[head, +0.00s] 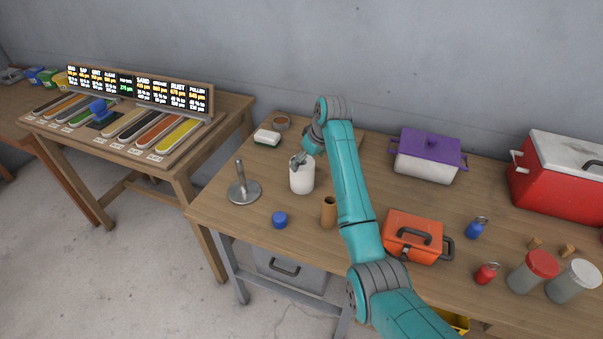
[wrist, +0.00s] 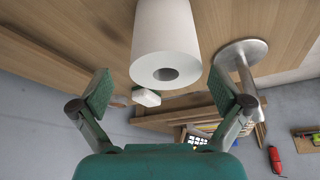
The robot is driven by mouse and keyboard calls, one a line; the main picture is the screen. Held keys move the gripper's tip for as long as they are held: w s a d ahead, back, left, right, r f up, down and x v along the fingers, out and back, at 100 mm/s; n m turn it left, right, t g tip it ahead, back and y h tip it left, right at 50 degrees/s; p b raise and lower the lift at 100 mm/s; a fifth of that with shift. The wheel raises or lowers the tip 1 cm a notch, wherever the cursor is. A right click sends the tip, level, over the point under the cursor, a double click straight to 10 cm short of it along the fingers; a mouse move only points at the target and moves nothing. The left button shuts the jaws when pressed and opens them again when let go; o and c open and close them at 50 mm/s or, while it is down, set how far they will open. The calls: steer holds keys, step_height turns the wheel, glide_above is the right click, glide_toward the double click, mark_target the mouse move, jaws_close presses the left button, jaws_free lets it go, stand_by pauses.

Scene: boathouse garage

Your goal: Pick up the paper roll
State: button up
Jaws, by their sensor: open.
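The white paper roll (head: 302,177) stands upright on the wooden workbench in the head view, left of my arm. In the wrist view the paper roll (wrist: 165,45) shows its end with a dark core hole. My gripper (head: 300,160) is at the top of the roll in the head view. In the wrist view my gripper (wrist: 165,92) is open, its green-padded fingers spread wide to either side of the roll. Neither finger appears to touch the roll there.
A metal stand (head: 242,185) with an upright rod is left of the roll. A blue cap (head: 280,219) and a brown cup (head: 328,211) stand nearer the bench front. A white and green sponge (head: 267,138) lies behind. An orange toolbox (head: 412,238) is to the right.

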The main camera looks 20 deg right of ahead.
steer(key=x, duration=0.3)
steer(key=s+x, duration=0.1)
steer(key=x, duration=0.1)
steer(key=shift+a+f, duration=0.15)
steer(key=shift+f, duration=0.05)
steer(key=shift+w+f, duration=0.3)
steer(key=shift+f, duration=0.2)
steer(key=shift+a, duration=0.1)
steer(key=c, duration=1.1)
